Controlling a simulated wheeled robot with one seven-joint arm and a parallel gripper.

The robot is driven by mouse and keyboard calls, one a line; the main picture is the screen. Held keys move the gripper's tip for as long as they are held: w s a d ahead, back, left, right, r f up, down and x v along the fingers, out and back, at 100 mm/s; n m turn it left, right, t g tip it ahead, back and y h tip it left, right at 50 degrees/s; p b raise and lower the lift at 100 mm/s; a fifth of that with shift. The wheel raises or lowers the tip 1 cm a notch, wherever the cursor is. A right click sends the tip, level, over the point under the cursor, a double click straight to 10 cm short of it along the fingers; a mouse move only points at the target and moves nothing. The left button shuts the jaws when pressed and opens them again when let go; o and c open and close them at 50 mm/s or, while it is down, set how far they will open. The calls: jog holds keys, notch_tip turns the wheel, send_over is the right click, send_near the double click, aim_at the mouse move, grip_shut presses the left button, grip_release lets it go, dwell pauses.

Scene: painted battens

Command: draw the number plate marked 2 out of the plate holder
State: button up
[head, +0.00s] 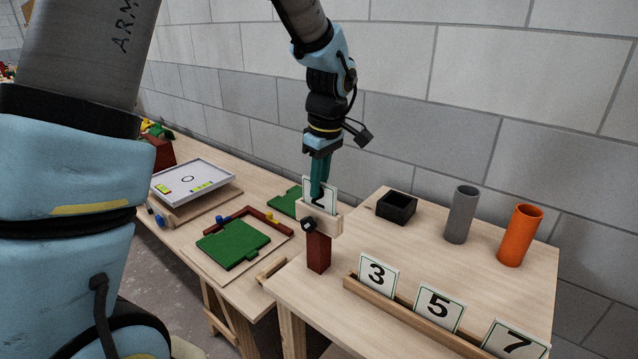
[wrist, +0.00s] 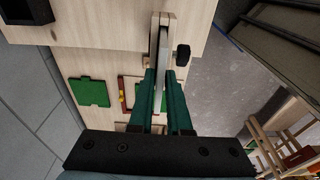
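The white number plate marked 2 (head: 308,193) stands upright in the pale wooden plate holder (head: 331,225). The holder has a dark knob (head: 308,225) on its front and sits on a red-brown post at the table's left end. My gripper (head: 317,192) points down at the plate, and its teal fingers cover part of the number. In the wrist view, my gripper (wrist: 160,72) has one finger on each side of the plate (wrist: 160,48), seen edge-on. The fingers are very close to its faces; I cannot tell whether they press on it. The plate's lower part is hidden in the holder.
Plates marked 3 (head: 377,274), 5 (head: 438,308) and 7 (head: 514,339) stand in a wooden rail at the front. A black open box (head: 397,207), a grey tube (head: 460,215) and an orange tube (head: 520,236) stand behind. The tabletop between is clear.

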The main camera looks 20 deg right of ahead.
grip_shut()
jog(key=shift+r, duration=0.2)
dwell(0.6)
jog(key=shift+r+p, duration=2.25)
jog(key=shift+r, duration=0.85)
jog(key=shift+r, duration=0.1)
jog(key=shift+r+p, duration=1.05)
jog(key=shift+r, duration=0.4)
jog(key=shift+f, duration=0.1)
